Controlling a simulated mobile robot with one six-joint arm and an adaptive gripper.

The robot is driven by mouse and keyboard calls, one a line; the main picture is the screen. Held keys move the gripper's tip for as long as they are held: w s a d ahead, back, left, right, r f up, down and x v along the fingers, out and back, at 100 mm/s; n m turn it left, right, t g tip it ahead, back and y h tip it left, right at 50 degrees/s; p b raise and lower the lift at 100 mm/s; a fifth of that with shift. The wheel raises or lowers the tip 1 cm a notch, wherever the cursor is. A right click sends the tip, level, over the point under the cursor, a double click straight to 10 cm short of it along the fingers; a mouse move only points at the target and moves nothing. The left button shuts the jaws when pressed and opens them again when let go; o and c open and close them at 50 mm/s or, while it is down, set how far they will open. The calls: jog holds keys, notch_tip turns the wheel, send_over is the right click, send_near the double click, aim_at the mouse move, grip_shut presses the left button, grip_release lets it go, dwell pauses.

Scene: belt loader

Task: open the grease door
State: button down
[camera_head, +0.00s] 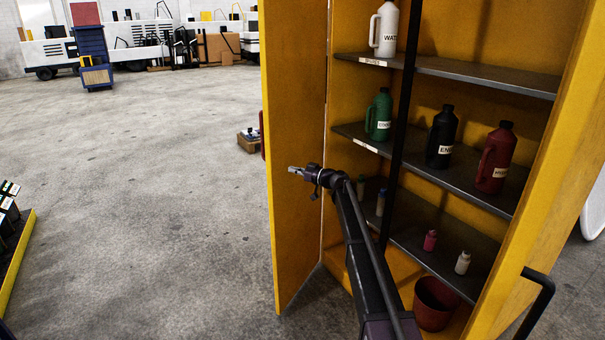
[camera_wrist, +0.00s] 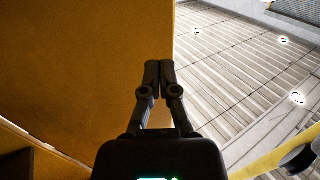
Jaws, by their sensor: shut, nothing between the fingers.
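A tall yellow cabinet stands open at the right of the head view. Its left door (camera_head: 290,240) is swung wide out to the left, and its right door (camera_head: 535,215) also stands open. I cannot read a label naming either as the grease door. My gripper (camera_head: 292,170) is shut and empty, in front of the inner face of the left door. In the wrist view my gripper (camera_wrist: 160,68) has its closed fingertips over the edge of a yellow panel (camera_wrist: 90,60); I cannot tell if they touch it.
Shelves (camera_head: 490,75) hold a white jug (camera_head: 384,30), green jug (camera_head: 379,118), black jug (camera_head: 441,140), red jug (camera_head: 494,160) and small bottles. A red bucket (camera_head: 435,303) stands below. A black handle (camera_head: 540,290) sticks out at lower right. The floor (camera_head: 150,180) left of the cabinet is clear.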

aim_at(274, 165)
jog(key=x, duration=0.6)
jog(key=shift+w+a, duration=0.1)
jog(key=shift+a, duration=0.05)
jog(key=shift+w+a, duration=0.1)
jog(key=shift+a, duration=0.1)
jog(key=shift+a, duration=0.1)
